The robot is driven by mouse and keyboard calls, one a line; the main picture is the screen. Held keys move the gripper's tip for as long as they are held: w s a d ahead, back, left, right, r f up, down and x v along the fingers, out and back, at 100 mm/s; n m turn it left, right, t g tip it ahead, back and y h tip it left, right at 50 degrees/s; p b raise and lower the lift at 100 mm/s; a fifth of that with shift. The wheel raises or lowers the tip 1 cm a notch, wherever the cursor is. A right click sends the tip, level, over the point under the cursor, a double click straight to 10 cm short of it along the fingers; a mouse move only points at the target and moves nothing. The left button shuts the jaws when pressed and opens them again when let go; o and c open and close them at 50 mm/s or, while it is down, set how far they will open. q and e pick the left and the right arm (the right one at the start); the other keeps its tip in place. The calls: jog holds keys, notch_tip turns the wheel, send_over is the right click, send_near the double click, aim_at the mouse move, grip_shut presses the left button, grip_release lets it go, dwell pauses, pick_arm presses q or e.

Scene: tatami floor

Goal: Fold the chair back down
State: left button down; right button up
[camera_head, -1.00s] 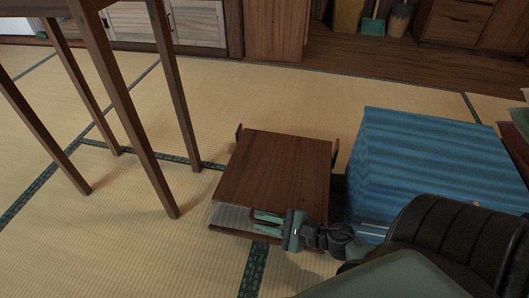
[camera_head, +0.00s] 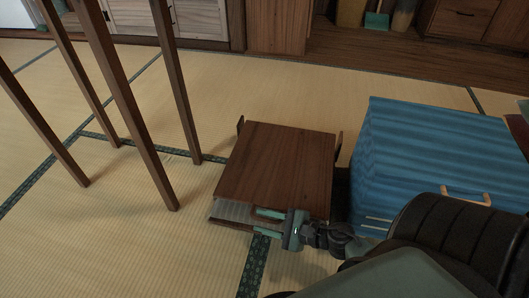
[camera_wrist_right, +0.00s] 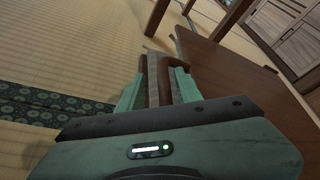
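The chair is low and wooden, in the middle of the head view. Its brown back panel (camera_head: 280,165) lies tilted low over the seat, with a pale cushion (camera_head: 228,210) showing in the gap at the near left. My right gripper (camera_head: 264,222) is at the near edge of the chair, its teal fingers apart, one above the other. In the right wrist view the fingers (camera_wrist_right: 158,82) are also apart, beside the brown panel (camera_wrist_right: 240,85). My left gripper is out of view.
A blue striped box (camera_head: 435,150) with a wooden handle stands close on the right. Tall dark wooden legs (camera_head: 135,120) stand at the left. Cabinets (camera_head: 200,22) line the far wall.

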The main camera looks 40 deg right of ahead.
jog(key=shift+r, duration=0.1)
jog(key=shift+s+d+r, duration=0.15)
jog(key=shift+s+d, duration=0.05)
jog(key=shift+s, duration=0.1)
jog(key=p+v, duration=0.3)
jog(key=v, duration=0.3)
jog(key=shift+s+d, duration=0.1)
jog(key=shift+s, duration=0.05)
jog(key=shift+s+d, duration=0.15)
jog(key=shift+s, duration=0.15)
